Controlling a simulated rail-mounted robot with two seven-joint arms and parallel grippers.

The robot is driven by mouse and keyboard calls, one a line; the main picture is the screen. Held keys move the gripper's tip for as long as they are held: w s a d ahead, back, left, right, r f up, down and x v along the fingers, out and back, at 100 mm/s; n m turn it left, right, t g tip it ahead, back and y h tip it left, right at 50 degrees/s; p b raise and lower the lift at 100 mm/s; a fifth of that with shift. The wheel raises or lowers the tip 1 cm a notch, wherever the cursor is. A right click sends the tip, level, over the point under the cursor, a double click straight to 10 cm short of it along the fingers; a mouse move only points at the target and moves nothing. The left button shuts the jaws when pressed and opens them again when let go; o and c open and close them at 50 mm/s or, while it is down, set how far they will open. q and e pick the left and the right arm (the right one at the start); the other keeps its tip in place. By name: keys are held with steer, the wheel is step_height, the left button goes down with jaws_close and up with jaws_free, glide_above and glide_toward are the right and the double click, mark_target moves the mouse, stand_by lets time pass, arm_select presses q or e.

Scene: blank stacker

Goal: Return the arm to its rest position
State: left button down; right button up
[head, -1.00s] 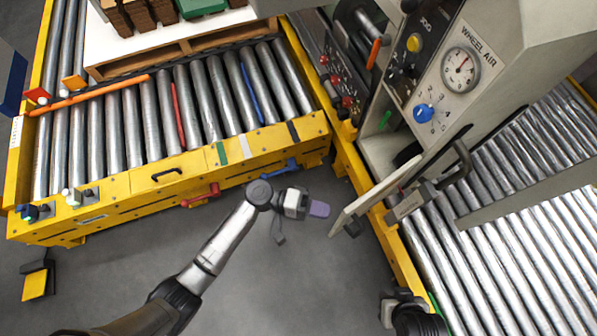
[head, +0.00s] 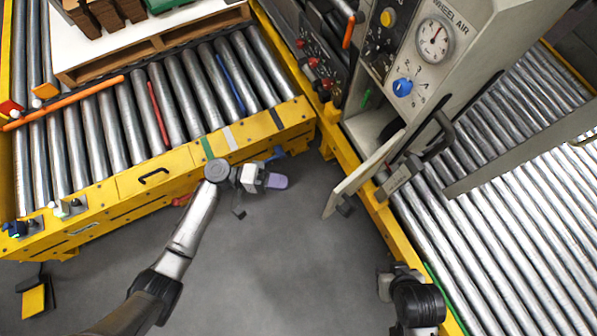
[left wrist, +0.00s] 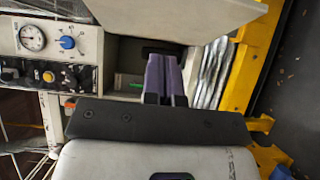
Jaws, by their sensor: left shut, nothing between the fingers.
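My left arm reaches in from the lower left of the head view. Its left gripper (head: 278,181) has purple fingers and hangs over the grey floor. It is just in front of the yellow conveyor frame and left of the open cabinet door, apart from the door. In the left wrist view the two purple fingers (left wrist: 165,75) lie together, shut with nothing between them, pointing towards the grey cabinet. A black jointed part, likely of my right arm, shows at the lower right of the head view. No right fingertips show.
The yellow roller conveyor (head: 150,187) runs along the left, with a pallet (head: 160,42) on top. The grey cabinet (head: 465,75) with a gauge (head: 434,40) stands at right, its door (head: 360,177) swung open. More rollers (head: 490,240) lie beyond.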

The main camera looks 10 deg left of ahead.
arm_select(q)
steer(key=a, duration=0.4)
steer(key=shift+s+p, duration=0.1)
steer(key=shift+p, duration=0.2)
